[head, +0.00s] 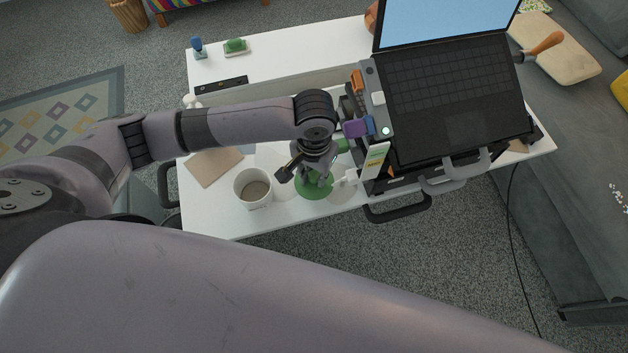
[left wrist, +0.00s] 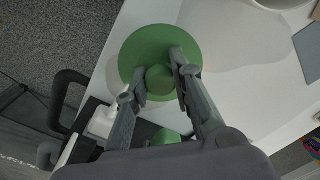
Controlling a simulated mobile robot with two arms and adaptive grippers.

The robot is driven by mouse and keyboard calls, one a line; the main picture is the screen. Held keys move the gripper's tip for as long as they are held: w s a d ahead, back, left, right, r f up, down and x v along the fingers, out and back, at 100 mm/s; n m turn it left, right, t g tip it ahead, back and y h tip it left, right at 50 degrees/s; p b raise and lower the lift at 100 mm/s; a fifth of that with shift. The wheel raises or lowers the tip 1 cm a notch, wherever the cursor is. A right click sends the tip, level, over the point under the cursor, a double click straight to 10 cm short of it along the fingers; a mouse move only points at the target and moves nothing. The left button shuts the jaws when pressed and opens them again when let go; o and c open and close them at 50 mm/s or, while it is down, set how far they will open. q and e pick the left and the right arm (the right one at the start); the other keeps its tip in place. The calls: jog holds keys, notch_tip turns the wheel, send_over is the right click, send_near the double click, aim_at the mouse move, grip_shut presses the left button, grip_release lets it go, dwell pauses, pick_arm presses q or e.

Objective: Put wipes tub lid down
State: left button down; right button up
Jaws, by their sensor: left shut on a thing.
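The lid is a round green disc with a knob in its middle. It shows below my left gripper in the head view (head: 311,190) and in the left wrist view (left wrist: 150,50). My left gripper (head: 318,174) is shut on the knob, its two fingers on either side of it in the left wrist view (left wrist: 168,82). The lid is flat over the white table, near its front edge; soft shadows lie beside it, and I cannot tell its exact height. An open white tub (head: 241,191) stands left of the lid. My right gripper is not seen.
An open laptop (head: 450,95) sits on a dark stand right of the gripper, with purple and orange items at its side. A brown board (head: 212,166) lies left of the tub. The white table (head: 235,222) is bare in front of the tub. A green object (left wrist: 165,137) is near the lid.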

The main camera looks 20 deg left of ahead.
aim_at(314, 183)
pick_arm(q)
notch_tip(314, 183, down, 4)
jog(key=shift+r, duration=0.25)
jog(key=shift+f, duration=0.1)
jog(key=c, duration=1.4)
grip_release()
notch_tip(314, 183, up, 12)
jog(key=shift+r+p, duration=0.15)
jog(key=shift+p, duration=0.45)
